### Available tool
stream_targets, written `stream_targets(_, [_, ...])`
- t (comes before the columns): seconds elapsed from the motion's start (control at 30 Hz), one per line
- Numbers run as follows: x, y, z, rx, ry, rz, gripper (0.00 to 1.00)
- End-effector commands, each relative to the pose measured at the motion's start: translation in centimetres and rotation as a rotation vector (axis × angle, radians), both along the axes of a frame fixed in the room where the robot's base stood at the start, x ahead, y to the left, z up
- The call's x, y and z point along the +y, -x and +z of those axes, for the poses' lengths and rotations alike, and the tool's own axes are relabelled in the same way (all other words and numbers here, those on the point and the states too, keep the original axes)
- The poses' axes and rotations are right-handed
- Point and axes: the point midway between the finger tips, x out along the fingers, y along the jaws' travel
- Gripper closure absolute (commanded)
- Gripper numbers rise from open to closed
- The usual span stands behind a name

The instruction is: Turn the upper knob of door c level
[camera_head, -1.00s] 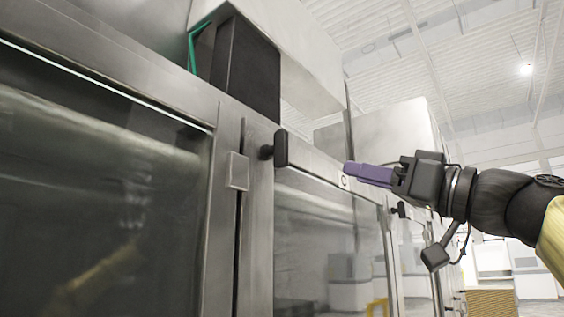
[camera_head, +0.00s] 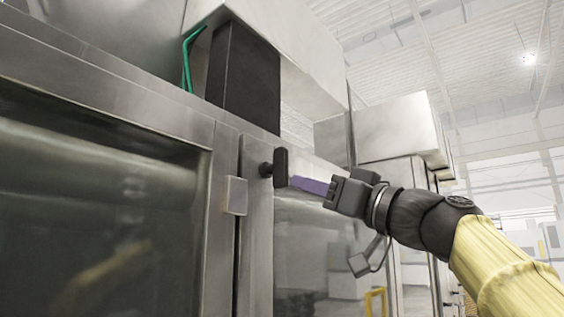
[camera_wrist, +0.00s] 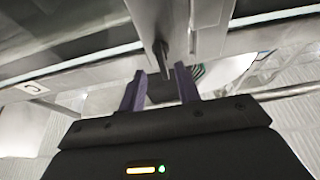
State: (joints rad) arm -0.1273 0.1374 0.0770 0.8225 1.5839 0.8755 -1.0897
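The upper knob (camera_head: 281,168) is a black bar on a short stem at the top left corner of a glazed steel door (camera_head: 257,225). Its bar stands upright in the head view. My gripper (camera_head: 294,182) comes in from the right, its purple fingertips close to the bar. In the wrist view the two purple fingers (camera_wrist: 159,72) are apart, with the dark knob (camera_wrist: 162,92) showing in the gap between them. I cannot tell whether they touch it. A small white label (camera_wrist: 31,87) with a C-like mark is on the door.
A steel hinge block (camera_head: 236,195) and another glazed door (camera_head: 95,190) are to the left of the knob. A black box (camera_head: 245,78) and a green hose (camera_head: 187,62) are above. Open hall space lies to the right.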

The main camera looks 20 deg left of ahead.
Motion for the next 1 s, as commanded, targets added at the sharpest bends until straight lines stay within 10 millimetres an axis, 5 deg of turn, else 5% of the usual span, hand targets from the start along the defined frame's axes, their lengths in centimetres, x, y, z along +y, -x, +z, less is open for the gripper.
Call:
stream_targets(0.5, [5.7, -2.3, 2.8, 0.003, 0.001, 0.003, 0.67])
stream_targets(0.9, [6.2, -2.6, 2.7, 0.0, 0.001, 0.0, 0.67])
stream_targets(1.0, [6.2, -2.6, 2.7, 0.0, 0.001, 0.0, 0.87])
